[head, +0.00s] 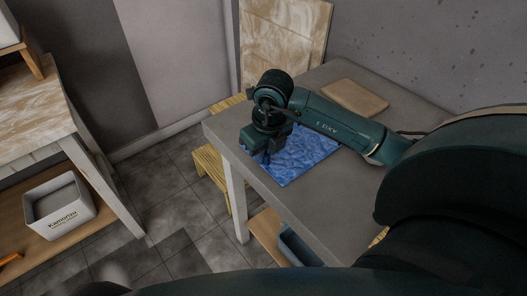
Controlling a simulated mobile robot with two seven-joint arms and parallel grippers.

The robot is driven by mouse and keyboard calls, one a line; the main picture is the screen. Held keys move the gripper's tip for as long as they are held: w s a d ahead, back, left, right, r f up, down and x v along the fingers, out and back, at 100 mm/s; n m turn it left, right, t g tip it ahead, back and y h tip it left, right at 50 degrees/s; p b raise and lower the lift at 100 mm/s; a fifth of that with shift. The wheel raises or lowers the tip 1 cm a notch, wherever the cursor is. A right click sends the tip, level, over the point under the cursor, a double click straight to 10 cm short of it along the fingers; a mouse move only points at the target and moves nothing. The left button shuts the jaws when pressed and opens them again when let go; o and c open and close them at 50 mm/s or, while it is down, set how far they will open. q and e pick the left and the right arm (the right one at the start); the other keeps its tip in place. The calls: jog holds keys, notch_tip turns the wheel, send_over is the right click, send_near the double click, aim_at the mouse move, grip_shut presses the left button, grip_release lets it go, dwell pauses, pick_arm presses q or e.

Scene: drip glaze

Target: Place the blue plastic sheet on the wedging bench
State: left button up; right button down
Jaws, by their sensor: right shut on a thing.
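The blue plastic sheet (299,164) is a crinkled, shiny blue square. It lies at or just above the grey top of the wedging bench (328,213), near its left edge; I cannot tell whether it rests fully on the top. My right arm reaches in from the right, and my right gripper (266,157) points down at the sheet's left part, shut on it. The gripper and wrist hide the sheet's upper left part. My left gripper is not in view.
A tan board (354,97) lies at the bench's back. A wooden stool (213,177) stands beside the bench's left edge. A blue-grey bin (297,248) sits on the shelf below. A second table (33,107) stands at the left, over a white box (60,213).

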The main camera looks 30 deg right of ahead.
jog(key=c, duration=1.5)
grip_release()
notch_tip(320, 180, up, 12)
jog(key=s, duration=0.1)
jog(key=shift+s+p, duration=0.35)
jog(key=shift+p, duration=0.1)
